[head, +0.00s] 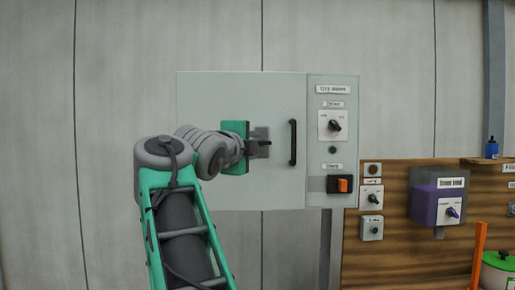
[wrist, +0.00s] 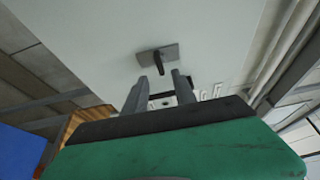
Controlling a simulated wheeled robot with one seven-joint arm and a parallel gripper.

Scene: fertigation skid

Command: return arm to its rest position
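My arm reaches up from the bottom of the head view to the pale grey cabinet (head: 215,90). My gripper (head: 254,149) is in front of the cabinet door, left of its black vertical bar handle (head: 293,142). In the wrist view my gripper (wrist: 160,80) shows two grey fingers apart, with nothing between them. Just beyond the fingertips is a small grey plate with a dark lever (wrist: 158,58) on the pale surface. The lever appears apart from the fingers, though the exact distance is hard to tell.
The cabinet's right panel has a black rotary knob (head: 335,126) and an orange switch (head: 343,185). A wooden board (head: 400,240) at right carries a purple box (head: 432,207) and small knobs.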

